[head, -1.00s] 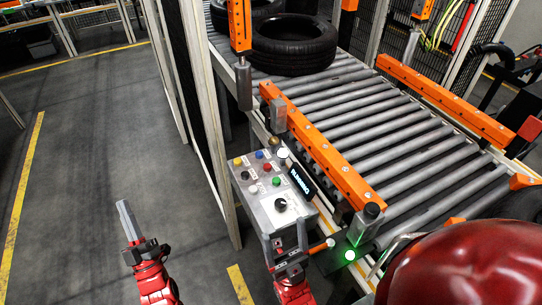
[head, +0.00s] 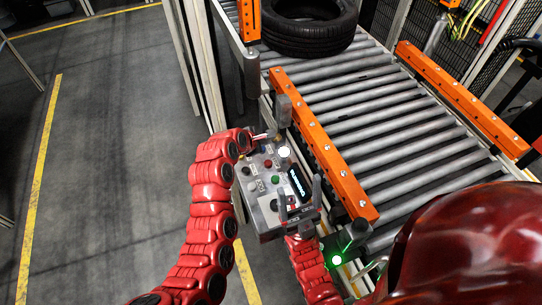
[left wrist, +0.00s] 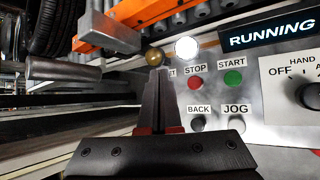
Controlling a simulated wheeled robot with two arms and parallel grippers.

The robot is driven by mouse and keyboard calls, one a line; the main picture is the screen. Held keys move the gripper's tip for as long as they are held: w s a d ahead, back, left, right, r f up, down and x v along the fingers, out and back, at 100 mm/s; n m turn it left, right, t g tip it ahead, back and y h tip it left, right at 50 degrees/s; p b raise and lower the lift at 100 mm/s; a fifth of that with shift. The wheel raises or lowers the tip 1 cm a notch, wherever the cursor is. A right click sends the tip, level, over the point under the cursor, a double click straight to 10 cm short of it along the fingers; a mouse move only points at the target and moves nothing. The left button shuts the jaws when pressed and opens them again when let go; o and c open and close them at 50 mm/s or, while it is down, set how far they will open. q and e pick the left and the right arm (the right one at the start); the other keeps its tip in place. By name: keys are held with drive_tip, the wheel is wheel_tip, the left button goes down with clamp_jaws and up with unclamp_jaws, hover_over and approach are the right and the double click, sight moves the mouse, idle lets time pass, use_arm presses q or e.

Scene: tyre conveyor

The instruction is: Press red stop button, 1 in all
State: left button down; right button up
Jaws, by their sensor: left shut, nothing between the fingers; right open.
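The control panel (head: 250,205) stands beside the conveyor. Its red stop button (left wrist: 195,83) is in the middle of the left wrist view, under the STOP label, and shows small in the head view (head: 267,163). My left gripper (left wrist: 158,72) is shut and empty, its tips just left of the red button in the picture, over the panel's edge. I cannot tell the gap to the panel. In the head view my left gripper (head: 268,135) is at the panel's far end. My right gripper (head: 299,188) is open and empty at the panel's near end.
Close to the red button are the green start button (left wrist: 233,78), black back button (left wrist: 197,124), jog button (left wrist: 236,123), a brass-coloured button (left wrist: 155,57) and a lit white lamp (left wrist: 186,48). The display (left wrist: 270,36) reads RUNNING. A tyre (head: 305,38) lies on the roller conveyor (head: 400,130).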

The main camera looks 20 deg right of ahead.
use_arm(q)
drive_tip(key=shift+s+a, duration=0.1)
drive_tip(key=shift+f, duration=0.1)
drive_tip(key=b, duration=0.4)
hover_over(265, 165)
wheel_tip(265, 165, down, 7)
drive_tip(key=shift+f, duration=0.1)
drive_tip(key=shift+f+b, duration=0.4)
drive_tip(key=shift+f, duration=0.35)
idle(1.4)
drive_tip(key=shift+f, duration=0.4)
drive_tip(key=shift+f+b, duration=0.3)
drive_tip(key=shift+f, duration=0.2)
idle(0.5)
idle(0.4)
drive_tip(key=shift+r+p, duration=0.6)
drive_tip(key=shift+r, duration=0.3)
